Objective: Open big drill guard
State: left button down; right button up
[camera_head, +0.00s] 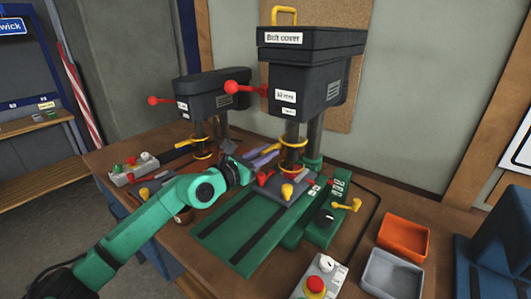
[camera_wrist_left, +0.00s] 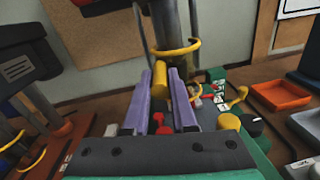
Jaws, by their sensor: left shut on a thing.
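The big drill (camera_head: 310,85) stands at the back of the bench, labelled "Belt cover" on its dark head. Its guard shows as a yellow ring (camera_head: 293,141) around the lower spindle, also seen in the left wrist view (camera_wrist_left: 180,49). My left gripper (camera_head: 271,152) reaches the ring's left side. In the left wrist view, its purple fingers (camera_wrist_left: 160,86) are shut on a yellow cylindrical handle (camera_wrist_left: 160,75) beside the ring. The exact join between handle and ring is hard to see. My right gripper is not in view.
A smaller drill (camera_head: 208,95) stands to the left. A green plate (camera_head: 240,225) lies in front of the big drill. An orange tray (camera_head: 404,238), a grey tray (camera_head: 393,275) and a red-button box (camera_head: 318,280) are at the right front.

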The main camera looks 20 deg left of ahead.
pick_arm(q)
notch_tip(320, 180, up, 5)
jog(key=p, duration=0.3)
jog(key=shift+f, duration=0.35)
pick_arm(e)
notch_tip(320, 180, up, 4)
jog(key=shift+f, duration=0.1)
pick_arm(q)
jog(key=c, duration=0.7)
grip_release()
jog(key=shift+c, duration=0.2)
jog(key=shift+w+f, duration=0.1)
jog(key=shift+w, duration=0.05)
